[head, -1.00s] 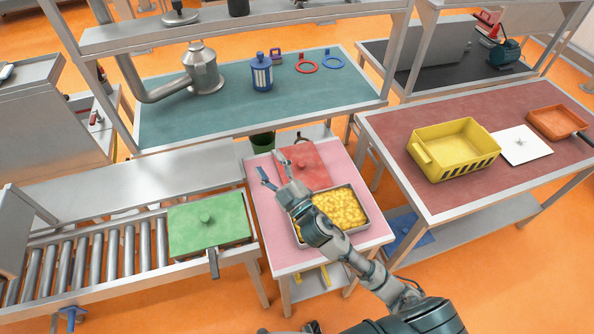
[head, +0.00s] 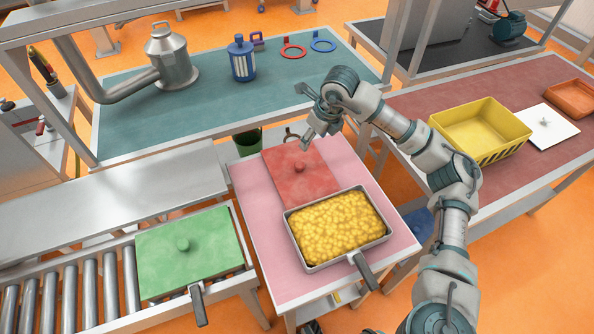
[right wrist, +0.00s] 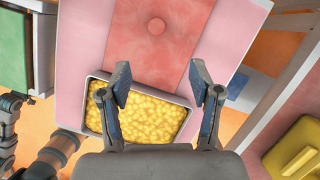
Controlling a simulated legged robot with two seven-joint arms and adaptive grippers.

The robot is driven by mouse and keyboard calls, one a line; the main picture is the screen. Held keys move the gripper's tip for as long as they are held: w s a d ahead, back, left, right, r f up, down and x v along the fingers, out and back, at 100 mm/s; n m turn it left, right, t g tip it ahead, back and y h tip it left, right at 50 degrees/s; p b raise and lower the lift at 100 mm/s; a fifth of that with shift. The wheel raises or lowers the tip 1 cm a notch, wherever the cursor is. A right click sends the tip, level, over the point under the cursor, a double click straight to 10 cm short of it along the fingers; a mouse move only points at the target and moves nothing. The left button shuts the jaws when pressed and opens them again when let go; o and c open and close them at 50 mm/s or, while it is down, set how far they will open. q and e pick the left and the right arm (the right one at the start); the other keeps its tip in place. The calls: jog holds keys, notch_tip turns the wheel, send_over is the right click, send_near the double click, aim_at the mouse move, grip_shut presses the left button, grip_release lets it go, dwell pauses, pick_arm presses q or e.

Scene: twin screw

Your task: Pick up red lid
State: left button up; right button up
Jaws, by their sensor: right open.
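My right gripper (head: 305,115) is above and behind the lid's back edge, open and empty. The fingers appear apart from the lid. My left gripper is not clearly in view.
A pan with a green lid (head: 190,250) sits on the roller conveyor (head: 70,295) at left. A yellow crate (head: 480,130) and a white lid (head: 546,128) stand on the right table. The pink table (head: 268,225) is bare left of the pan.

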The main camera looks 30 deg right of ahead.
aim_at(300, 164)
jog(key=x, duration=0.5)
jog(key=b+x, duration=0.1)
jog(key=x, duration=0.5)
jog(key=shift+w+a+f, duration=0.1)
jog(key=shift+a+f, duration=0.2)
jog(key=b+x, duration=0.1)
jog(key=x, duration=0.4)
jog(key=shift+d, duration=0.1)
jog(key=shift+r, duration=0.1)
jog(key=c, duration=0.4)
pick_arm(q)
notch_tip(300, 164, up, 6)
jog(key=shift+a+f, duration=0.1)
jog(key=shift+f, duration=0.15)
pick_arm(e)
grip_shut()
